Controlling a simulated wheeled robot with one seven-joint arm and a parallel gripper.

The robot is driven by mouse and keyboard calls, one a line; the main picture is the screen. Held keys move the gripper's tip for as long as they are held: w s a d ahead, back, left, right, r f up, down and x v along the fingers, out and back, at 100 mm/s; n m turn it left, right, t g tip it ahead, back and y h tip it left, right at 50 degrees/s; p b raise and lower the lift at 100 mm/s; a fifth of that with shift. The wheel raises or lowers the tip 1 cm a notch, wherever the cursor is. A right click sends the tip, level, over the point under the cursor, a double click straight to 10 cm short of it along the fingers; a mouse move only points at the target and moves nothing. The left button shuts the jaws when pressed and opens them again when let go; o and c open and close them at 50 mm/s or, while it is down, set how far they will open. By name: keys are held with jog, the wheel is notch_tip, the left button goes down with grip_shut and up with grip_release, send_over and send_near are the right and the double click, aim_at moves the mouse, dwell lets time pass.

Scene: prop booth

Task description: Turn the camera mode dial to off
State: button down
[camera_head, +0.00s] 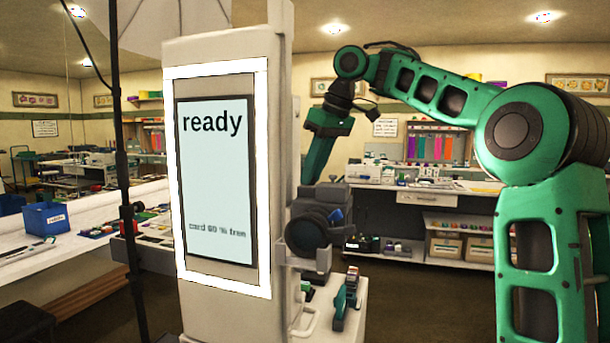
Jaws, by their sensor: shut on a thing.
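A dark camera (308,234) with a round black lens sits on a bracket at the right side of a tall white booth. Its lens faces toward the left front. My green arm comes in from the right, and my gripper (316,172) points down at the top of the camera. The gripper is shut on the mode dial. The dial and the fingertips are hidden or too dark to make out, so the dial's setting cannot be read. The booth's screen (215,185) reads "ready" with a small line about the card below.
A black pole (121,150) stands left of the booth. A blue bin (46,218) is on the left counter. Shelves with boxes line the back wall; open floor lies right of the booth.

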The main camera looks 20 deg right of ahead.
jog(key=n, duration=0.1)
jog(key=n+g+y, duration=0.1)
jog(key=n, duration=0.3)
jog(key=shift+w+d+g, duration=0.25)
jog(key=shift+g, duration=0.05)
jog(key=shift+r+n, duration=0.1)
jog(key=shift+n, duration=0.2)
jog(key=c, duration=1.6)
grip_release()
jog(key=shift+w, duration=0.15)
